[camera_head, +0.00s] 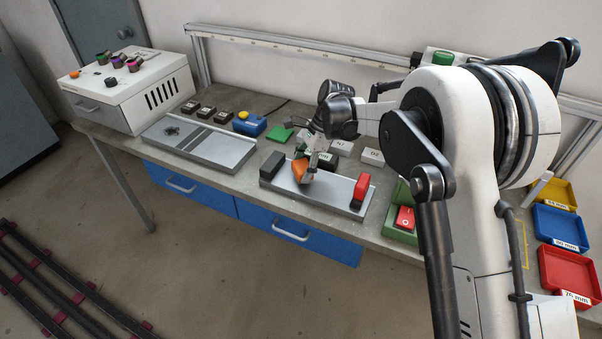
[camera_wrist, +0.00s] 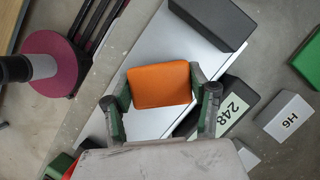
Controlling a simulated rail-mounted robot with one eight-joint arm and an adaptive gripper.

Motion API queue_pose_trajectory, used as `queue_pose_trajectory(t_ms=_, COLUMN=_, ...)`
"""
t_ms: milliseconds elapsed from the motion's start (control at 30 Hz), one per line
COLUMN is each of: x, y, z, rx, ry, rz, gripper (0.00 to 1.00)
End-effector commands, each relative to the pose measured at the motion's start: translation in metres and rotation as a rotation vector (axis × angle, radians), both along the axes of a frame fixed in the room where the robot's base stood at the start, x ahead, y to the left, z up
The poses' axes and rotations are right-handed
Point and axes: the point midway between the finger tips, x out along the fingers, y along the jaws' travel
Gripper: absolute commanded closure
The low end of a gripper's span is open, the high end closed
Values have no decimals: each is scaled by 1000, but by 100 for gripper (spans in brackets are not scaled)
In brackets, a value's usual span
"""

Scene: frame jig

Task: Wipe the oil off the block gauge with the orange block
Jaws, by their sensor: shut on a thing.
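My gripper (camera_head: 306,168) is shut on the orange block (camera_wrist: 160,85), with a finger on each side of it in the wrist view. The orange block also shows in the head view (camera_head: 300,170), tilted, over the grey plate (camera_head: 325,190) of the frame jig. I cannot tell whether it touches the plate. A dark block labelled 248 (camera_wrist: 236,105) lies beside the right finger in the wrist view, partly hidden by it. I cannot tell which piece is the block gauge, and no oil can be made out.
A black stop (camera_head: 272,166) stands at the plate's left end and a red clamp (camera_head: 361,190) at its right. Pale labelled blocks, one marked H6 (camera_wrist: 288,116), lie behind. A second grey plate (camera_head: 225,150) lies left. Red, blue and yellow trays are at far right.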

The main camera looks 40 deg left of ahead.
Motion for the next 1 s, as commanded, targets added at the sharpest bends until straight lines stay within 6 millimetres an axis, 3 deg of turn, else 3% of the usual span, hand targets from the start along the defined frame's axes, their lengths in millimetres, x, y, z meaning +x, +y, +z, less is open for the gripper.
queue_pose_trajectory(t_ms=33, x=1, y=-2, z=10, rx=0, ry=0, rz=-3, gripper=75)
queue_pose_trajectory(t_ms=600, x=9, y=-9, z=60, rx=0, ry=0, rz=-16, gripper=75)
queue_pose_trajectory(t_ms=1000, x=10, y=-10, z=66, rx=0, ry=0, rz=-17, gripper=75)
